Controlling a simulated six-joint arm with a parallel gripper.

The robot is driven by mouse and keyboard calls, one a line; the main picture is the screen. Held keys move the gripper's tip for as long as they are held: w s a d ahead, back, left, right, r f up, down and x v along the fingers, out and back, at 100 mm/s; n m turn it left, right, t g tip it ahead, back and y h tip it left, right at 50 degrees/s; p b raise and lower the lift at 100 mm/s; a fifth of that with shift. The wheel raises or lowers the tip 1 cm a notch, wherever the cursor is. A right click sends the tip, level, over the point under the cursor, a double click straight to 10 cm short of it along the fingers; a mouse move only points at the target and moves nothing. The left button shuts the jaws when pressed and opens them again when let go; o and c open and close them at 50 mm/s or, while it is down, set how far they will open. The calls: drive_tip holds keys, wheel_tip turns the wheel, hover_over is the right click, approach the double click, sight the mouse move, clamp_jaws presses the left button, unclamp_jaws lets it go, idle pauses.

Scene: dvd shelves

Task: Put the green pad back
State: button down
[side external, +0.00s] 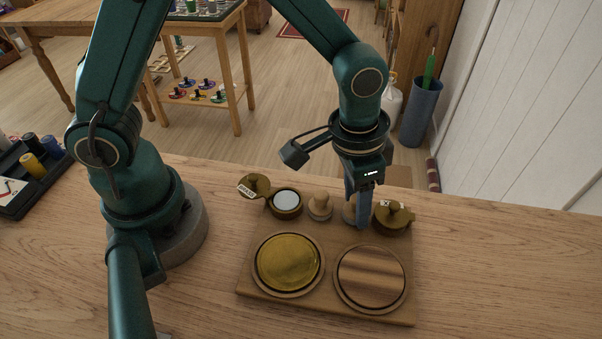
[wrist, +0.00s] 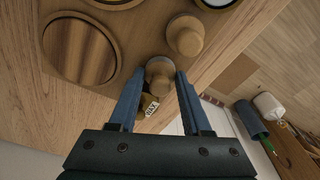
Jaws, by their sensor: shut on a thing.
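A wooden board (side external: 330,308) lies on the table with two round places at its front. The left one holds a shiny yellow-olive disc (side external: 288,262); the right one shows a striped brown wood face (side external: 371,273), also seen in the wrist view (wrist: 78,51). I see no clearly green pad. My gripper (side external: 358,217) points down at the board's back right. In the wrist view its fingers (wrist: 157,80) are shut on a round-topped wooden knob (wrist: 160,66). The fingers largely hide this knob in the side view.
A second wooden knob (side external: 320,206) stands just left of my gripper. An olive pot with a pale inside (side external: 286,200) has its labelled lid (side external: 255,186) beside it. A labelled olive pot (side external: 393,217) stands close right of my fingers. The table to the right is clear.

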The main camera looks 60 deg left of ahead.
sight(348, 210)
drive_tip(key=shift+c, duration=1.8)
unclamp_jaws()
drive_tip(key=shift+f, duration=0.15)
wheel_tip(348, 210, up, 11)
drive_tip(key=s, duration=0.1)
drive_tip(key=s+a+r+n+t, duration=0.2)
drive_tip(key=s+a+n+t, duration=0.2)
drive_tip(key=s+a, duration=0.5)
drive_tip(key=shift+s+a+r+y, duration=0.25)
drive_tip(key=shift+s+a+y, duration=0.05)
drive_tip(key=shift+a, duration=0.95)
